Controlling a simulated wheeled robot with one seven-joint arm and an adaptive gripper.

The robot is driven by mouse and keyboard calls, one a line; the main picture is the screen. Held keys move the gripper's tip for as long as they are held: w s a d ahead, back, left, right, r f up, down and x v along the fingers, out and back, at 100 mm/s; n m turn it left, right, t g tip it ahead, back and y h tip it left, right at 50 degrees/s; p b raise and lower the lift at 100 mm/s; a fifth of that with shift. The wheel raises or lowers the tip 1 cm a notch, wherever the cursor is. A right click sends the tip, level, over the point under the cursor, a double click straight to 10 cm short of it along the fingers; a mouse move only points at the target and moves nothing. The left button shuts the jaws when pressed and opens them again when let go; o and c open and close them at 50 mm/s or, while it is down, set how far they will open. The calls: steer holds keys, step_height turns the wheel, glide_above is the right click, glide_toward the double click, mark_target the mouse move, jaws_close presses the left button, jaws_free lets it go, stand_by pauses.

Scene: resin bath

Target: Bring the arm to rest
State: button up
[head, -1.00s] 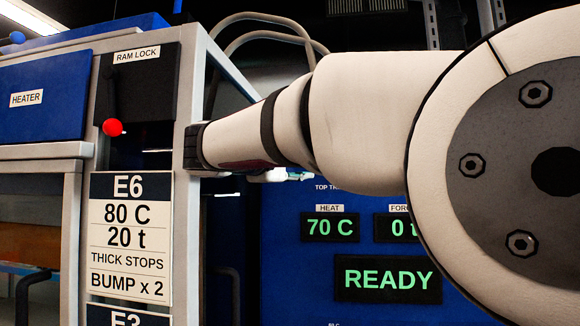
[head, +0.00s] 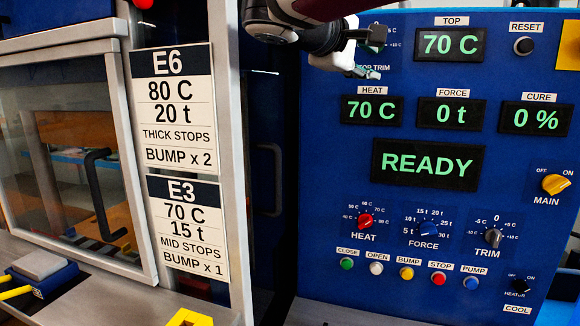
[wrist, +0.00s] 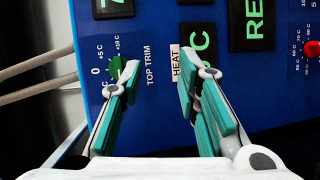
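My gripper (head: 374,54) is at the top centre of the head view, in front of the upper left of the blue control panel (head: 330,230). In the wrist view my gripper (wrist: 155,78) has its two teal-padded fingers spread apart, with nothing held between them. The left finger overlaps a green TOP TRIM knob (wrist: 117,66); I cannot tell whether they touch. The HEAT label (wrist: 176,65) shows by the right finger. Most of my arm is out of the head view.
The panel reads READY (head: 428,165), with HEAT (head: 365,222), FORCE (head: 428,230) and TRIM (head: 493,238) knobs and a row of buttons below. E6 (head: 175,110) and E3 (head: 187,230) cards hang on the frame at left. A glazed door (head: 70,165) is further left.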

steer(key=s+d+f+m+g+y, duration=0.25)
steer(key=s+d+f, duration=0.25)
steer(key=s+f, duration=0.3)
steer(key=s+d+f+m+g+y, duration=0.1)
steer(key=s+d+f+g+y, duration=0.15)
steer(key=s+d+f, duration=0.4)
steer(key=s+a+f+m+g+y, duration=0.1)
steer(key=s+a+f+m+y, duration=0.2)
steer(key=s+f, duration=0.5)
steer(key=s+a+f+m+y, duration=0.2)
steer(key=s+a+f+m, duration=0.1)
steer(key=s+f, duration=0.6)
steer(key=shift+s+a+f+g+y, duration=0.2)
steer(key=shift+s+g+y, duration=0.1)
steer(key=shift+g+y, duration=0.1)
